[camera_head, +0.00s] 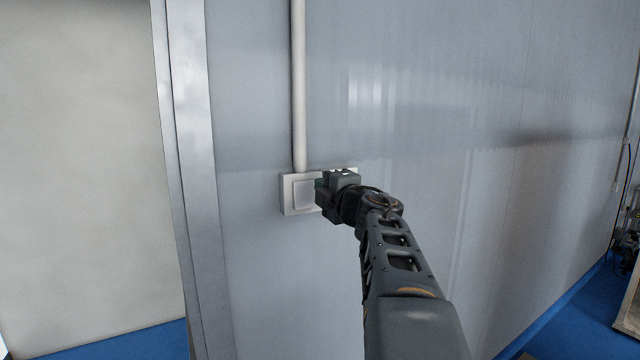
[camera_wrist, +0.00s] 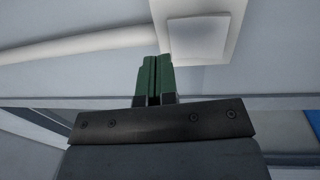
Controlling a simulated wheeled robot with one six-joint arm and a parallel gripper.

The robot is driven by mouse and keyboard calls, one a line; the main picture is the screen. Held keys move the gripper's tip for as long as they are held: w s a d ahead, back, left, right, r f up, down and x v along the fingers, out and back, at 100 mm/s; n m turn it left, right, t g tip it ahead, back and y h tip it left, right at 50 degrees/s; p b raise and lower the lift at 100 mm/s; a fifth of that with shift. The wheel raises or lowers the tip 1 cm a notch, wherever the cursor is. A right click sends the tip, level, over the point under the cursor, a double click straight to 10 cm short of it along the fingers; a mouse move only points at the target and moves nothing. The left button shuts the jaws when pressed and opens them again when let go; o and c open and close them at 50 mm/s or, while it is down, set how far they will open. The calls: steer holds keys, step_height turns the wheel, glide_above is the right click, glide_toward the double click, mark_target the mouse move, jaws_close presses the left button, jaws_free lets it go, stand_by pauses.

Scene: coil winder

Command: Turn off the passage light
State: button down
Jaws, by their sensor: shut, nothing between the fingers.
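A white switch box (camera_head: 288,208) is fixed to the grey wall panel, below a vertical white conduit. Its left square rocker (camera_head: 303,194) shows beside my gripper. My gripper (camera_head: 319,185) is shut and empty, in front of the box's middle and right part, which it mostly hides. In the wrist view the two green fingertips (camera_wrist: 157,68) are pressed together, close to the near edge of the switch box (camera_wrist: 166,45). A pale square rocker (camera_wrist: 198,40) shows there. I cannot tell whether the fingertips touch the box. The passage light itself is not in view.
The white conduit (camera_head: 298,90) runs up the wall above the box. A metal door-frame post (camera_head: 190,150) stands to the left, with a pale opening or panel (camera_head: 85,160) beyond. Blue floor (camera_head: 570,320) and some equipment (camera_head: 630,220) show at the right.

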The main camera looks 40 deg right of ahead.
steer(key=s+a+b, duration=0.1)
steer(key=s, duration=0.8)
steer(key=shift+r, duration=0.4)
steer(key=shift+a, duration=0.1)
